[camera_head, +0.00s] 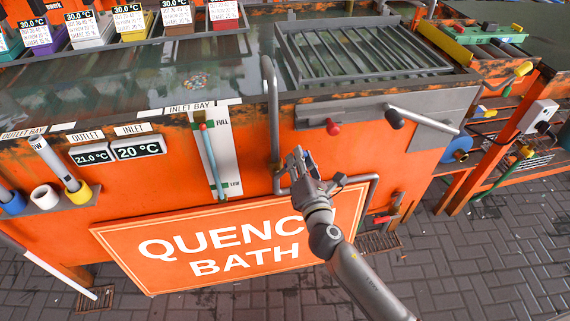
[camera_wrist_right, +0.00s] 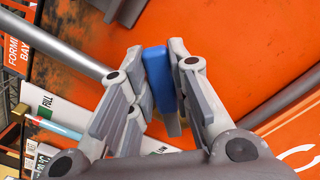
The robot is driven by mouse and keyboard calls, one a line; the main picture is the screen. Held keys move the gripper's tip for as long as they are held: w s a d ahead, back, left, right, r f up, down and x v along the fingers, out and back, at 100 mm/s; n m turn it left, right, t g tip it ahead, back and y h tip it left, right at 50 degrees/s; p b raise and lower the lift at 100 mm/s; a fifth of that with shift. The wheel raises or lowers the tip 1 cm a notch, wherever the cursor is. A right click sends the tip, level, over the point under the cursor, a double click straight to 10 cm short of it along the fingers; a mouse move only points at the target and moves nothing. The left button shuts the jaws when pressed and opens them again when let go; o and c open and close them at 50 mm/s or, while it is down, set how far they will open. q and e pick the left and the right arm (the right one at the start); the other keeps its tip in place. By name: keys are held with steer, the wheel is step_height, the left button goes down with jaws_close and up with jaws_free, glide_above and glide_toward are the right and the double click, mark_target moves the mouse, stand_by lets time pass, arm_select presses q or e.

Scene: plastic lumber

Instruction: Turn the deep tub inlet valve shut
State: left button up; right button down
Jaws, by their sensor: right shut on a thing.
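My right gripper (camera_head: 297,160) is in front of the orange tub wall, beside the grey vertical pipe (camera_head: 273,110) and above the QUENCH BATH sign. In the right wrist view, its fingers (camera_wrist_right: 157,62) are shut on a blue handle (camera_wrist_right: 159,82), with one finger on each side. The handle looks like the lever of the inlet valve on the pipe; the valve body is hidden by the gripper. I cannot make out the blue handle in the head view. A grey pipe (camera_wrist_right: 65,48) passes behind the fingers. My left gripper is not in view.
The QUENCH BATH sign (camera_head: 220,243) juts out below. A level gauge (camera_head: 212,150) is left of the pipe. A red-handled valve (camera_head: 383,218) sits lower right. Paved floor (camera_head: 490,250) is open at right.

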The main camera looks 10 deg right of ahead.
arm_select(q)
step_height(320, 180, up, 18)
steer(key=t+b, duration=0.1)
steer(key=b, duration=0.4)
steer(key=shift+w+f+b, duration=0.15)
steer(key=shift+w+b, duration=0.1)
steer(key=shift+b, duration=0.1)
arm_select(e)
step_height(320, 180, down, 6)
steer(key=d+m, duration=0.2)
steer(key=m, duration=0.7)
steer(key=shift+d, duration=0.3)
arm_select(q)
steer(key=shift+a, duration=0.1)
arm_select(e)
steer(key=shift+f+m, duration=0.1)
steer(key=shift+m, duration=0.2)
steer(key=c, duration=1.3)
jaws_free()
steer(key=shift+s, duration=0.1)
steer(key=s, duration=1.2)
